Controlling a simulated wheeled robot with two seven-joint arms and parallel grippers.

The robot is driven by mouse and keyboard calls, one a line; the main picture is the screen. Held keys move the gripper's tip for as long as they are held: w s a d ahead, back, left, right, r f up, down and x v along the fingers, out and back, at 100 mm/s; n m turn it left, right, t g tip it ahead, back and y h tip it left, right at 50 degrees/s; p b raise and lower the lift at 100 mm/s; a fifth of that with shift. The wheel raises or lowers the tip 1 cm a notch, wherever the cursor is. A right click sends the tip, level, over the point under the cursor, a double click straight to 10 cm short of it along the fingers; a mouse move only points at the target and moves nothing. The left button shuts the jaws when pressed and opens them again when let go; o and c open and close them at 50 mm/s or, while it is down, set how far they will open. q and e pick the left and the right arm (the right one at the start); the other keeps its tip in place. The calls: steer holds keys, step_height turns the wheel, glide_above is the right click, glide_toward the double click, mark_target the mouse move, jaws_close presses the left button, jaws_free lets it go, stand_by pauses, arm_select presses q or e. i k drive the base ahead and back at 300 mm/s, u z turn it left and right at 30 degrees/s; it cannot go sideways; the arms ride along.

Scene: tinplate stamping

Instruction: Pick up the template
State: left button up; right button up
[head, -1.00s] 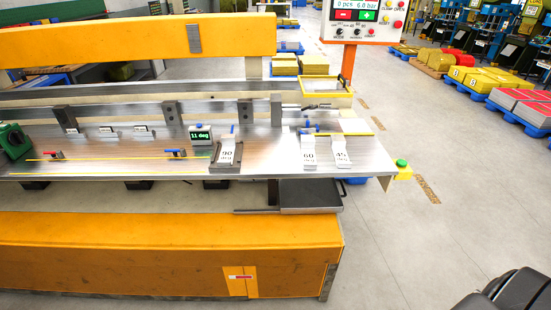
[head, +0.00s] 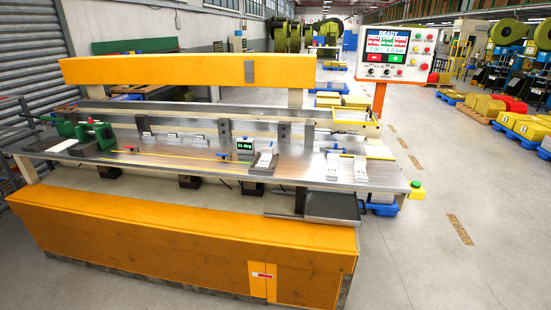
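Three pale templates stand near the right end of the machine's metal table (head: 195,157). The left template (head: 265,158) sits in a dark grey holder (head: 257,171). The middle template (head: 333,164) and the right template (head: 360,168) stand side by side, a little apart from it. Their numbers are too small to read clearly now; in the earlier head view they read 90, 60 and 45. Neither of my grippers is in view, and nothing is seen touching the templates.
A green-lit angle display (head: 244,145) stands left of the templates. A control panel (head: 390,58) rises behind the table's right end. A dark shelf (head: 331,206) juts out below the front edge. The yellow front housing (head: 180,240) blocks below; the floor (head: 430,260) at right is clear.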

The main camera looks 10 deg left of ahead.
mark_target(267, 153)
steer(key=z, duration=0.6)
steer(key=i, duration=0.65)
steer(key=z, duration=0.45)
steer(key=i, duration=0.85)
steer(key=u, duration=0.4)
